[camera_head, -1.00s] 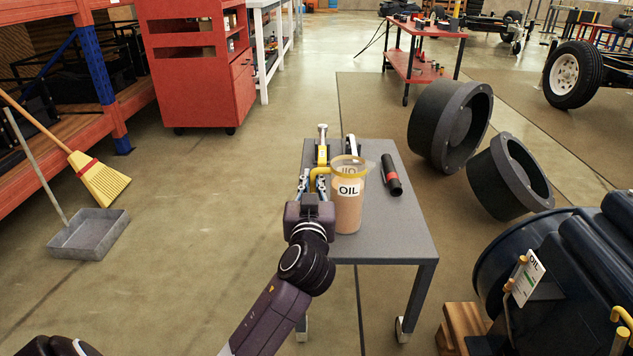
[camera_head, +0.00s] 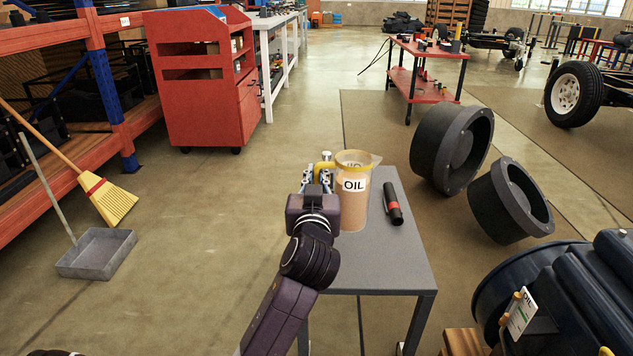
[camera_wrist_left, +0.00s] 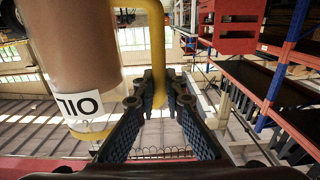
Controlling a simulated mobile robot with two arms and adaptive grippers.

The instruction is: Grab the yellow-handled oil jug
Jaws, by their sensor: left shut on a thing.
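The oil jug (camera_head: 352,208) is a tan cylinder with a white OIL label, a yellow rim and a yellow handle. My left gripper (camera_head: 318,178) is shut on the yellow handle, from the jug's left side. In the left wrist view, the fingers (camera_wrist_left: 160,92) close around the yellow handle (camera_wrist_left: 157,45), with the jug body (camera_wrist_left: 75,50) at the left and its label upside down. The jug is upright and appears held above the grey table (camera_head: 385,265); its underside is hidden. My right gripper is not in view.
A black tube with a red band (camera_head: 393,207) lies on the table, right of the jug. Large dark rings (camera_head: 452,150) stand on the floor to the right. A dark blue machine (camera_head: 570,290) is at the lower right. A red cabinet (camera_head: 195,100) stands back left.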

